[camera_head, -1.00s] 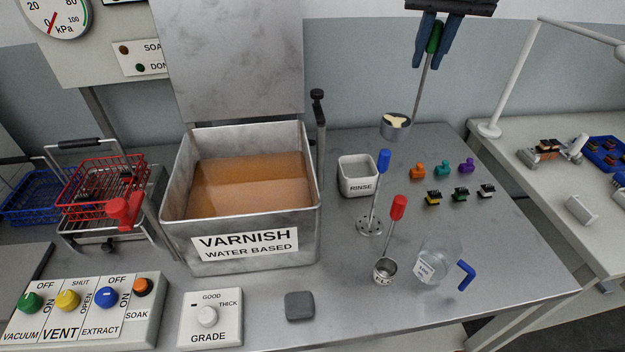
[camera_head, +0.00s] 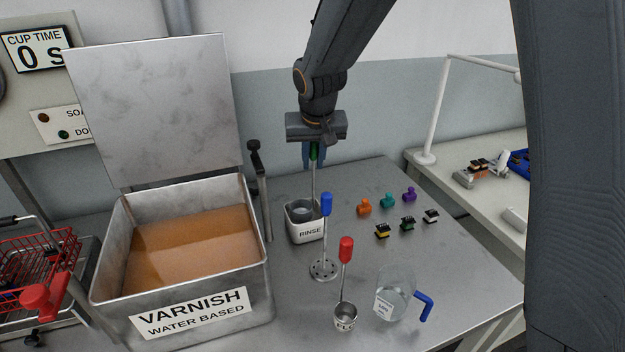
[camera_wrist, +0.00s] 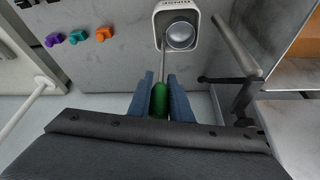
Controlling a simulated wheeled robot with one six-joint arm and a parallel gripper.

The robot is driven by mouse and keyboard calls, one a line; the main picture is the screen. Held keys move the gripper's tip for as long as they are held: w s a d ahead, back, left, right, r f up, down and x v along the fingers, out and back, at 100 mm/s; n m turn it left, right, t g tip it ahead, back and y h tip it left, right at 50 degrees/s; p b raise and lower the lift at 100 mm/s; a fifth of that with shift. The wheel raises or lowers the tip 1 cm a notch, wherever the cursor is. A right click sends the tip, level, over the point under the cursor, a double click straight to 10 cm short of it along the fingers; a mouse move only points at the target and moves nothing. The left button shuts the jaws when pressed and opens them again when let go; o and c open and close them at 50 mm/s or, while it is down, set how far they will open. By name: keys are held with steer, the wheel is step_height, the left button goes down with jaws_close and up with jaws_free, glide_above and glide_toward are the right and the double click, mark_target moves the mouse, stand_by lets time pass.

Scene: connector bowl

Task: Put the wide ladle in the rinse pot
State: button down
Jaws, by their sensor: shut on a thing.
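My gripper (camera_head: 314,154) is shut on the green handle of the wide ladle (camera_head: 313,178), which hangs upright below it. The ladle's cup is down inside the rinse pot (camera_head: 308,233), a small white square pot marked RINSE. In the wrist view my gripper (camera_wrist: 160,95) holds the green handle, and the ladle's cup (camera_wrist: 181,35) shows within the walls of the rinse pot (camera_wrist: 160,14). I cannot tell whether the cup touches the pot's floor.
A varnish tank (camera_head: 262,290) stands left of the pot. Several small coloured connectors (camera_head: 364,207) lie right of the pot.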

steer(key=shift+f+p, duration=0.45)
steer(key=shift+f, duration=1.85)
steer(key=c, duration=1.6)
jaws_free()
steer(key=b, duration=0.3)
glide_toward(313, 175)
steer(key=shift+d+r, duration=0.1)
steer(key=shift+r, duration=0.75)
steer(key=s+d+f+g, duration=0.1)
steer(key=s+d+f, duration=0.3)
steer(key=s, duration=0.2)
steer(key=s+d+f+g, duration=0.1)
steer(key=s+d+f, duration=0.4)
steer(key=s, duration=0.1)
steer(key=s+d+f+g, duration=0.1)
steer(key=s+d+f, duration=0.3)
steer(key=s, duration=0.3)
steer(key=shift+s+d+f+m, duration=0.15)
steer(key=shift+d+m, duration=0.15)
steer(key=shift+d, duration=0.4)
